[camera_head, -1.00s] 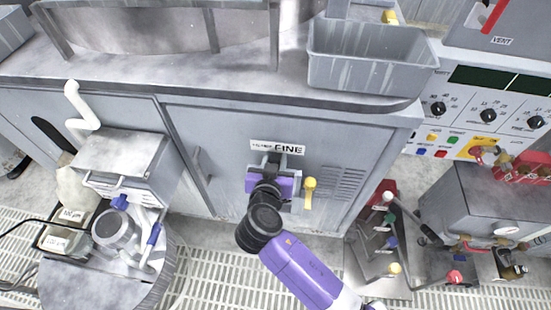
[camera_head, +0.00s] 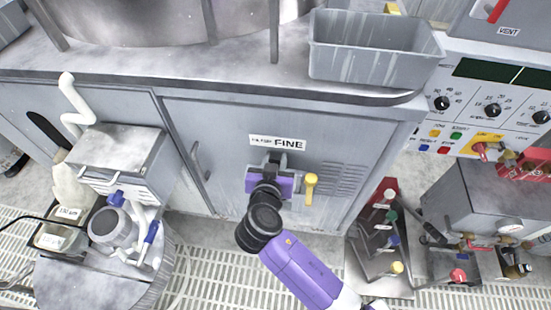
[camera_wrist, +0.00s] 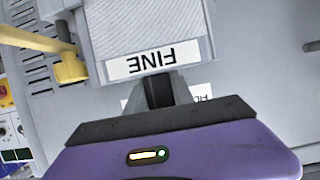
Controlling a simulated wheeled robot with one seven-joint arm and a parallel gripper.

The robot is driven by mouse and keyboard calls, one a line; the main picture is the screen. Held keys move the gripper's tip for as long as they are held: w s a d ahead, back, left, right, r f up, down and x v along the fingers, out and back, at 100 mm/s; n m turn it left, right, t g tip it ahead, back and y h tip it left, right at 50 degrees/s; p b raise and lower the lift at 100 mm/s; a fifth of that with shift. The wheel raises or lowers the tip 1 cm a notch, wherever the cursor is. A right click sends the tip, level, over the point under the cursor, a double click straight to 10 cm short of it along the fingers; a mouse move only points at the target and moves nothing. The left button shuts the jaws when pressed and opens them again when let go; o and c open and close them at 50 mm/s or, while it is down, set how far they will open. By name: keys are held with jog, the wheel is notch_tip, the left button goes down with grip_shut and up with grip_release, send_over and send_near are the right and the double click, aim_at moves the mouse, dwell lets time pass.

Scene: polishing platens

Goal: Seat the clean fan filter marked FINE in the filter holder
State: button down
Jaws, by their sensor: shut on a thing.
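The fan filter (camera_wrist: 150,28) is a pale grey ribbed block with a white label reading FINE, upside down in the wrist view. My gripper (camera_wrist: 158,92) is shut on its label-side edge. In the head view my purple gripper (camera_head: 268,172) is up against the cabinet front, below a FINE sign (camera_head: 277,142), and its wrist hides most of the filter. The filter holder is a grey frame on the cabinet front with a yellow lever (camera_head: 311,187) at its right; the lever also shows in the wrist view (camera_wrist: 70,68). How deep the filter sits in the holder cannot be told.
A grey bin (camera_head: 372,50) stands on the worktop above. A vent grille (camera_head: 343,184) is right of the lever. A stand with coloured knobs (camera_head: 385,235) is at lower right, and a grey boxy machine (camera_head: 122,155) is at left. Grated floor lies below.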

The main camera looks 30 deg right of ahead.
jog(key=shift+f+b, duration=3)
jog(key=shift+f, duration=0.2)
jog(key=c, duration=1)
grip_release()
jog(key=shift+p+v, duration=0.35)
jog(key=shift+v, duration=3.6)
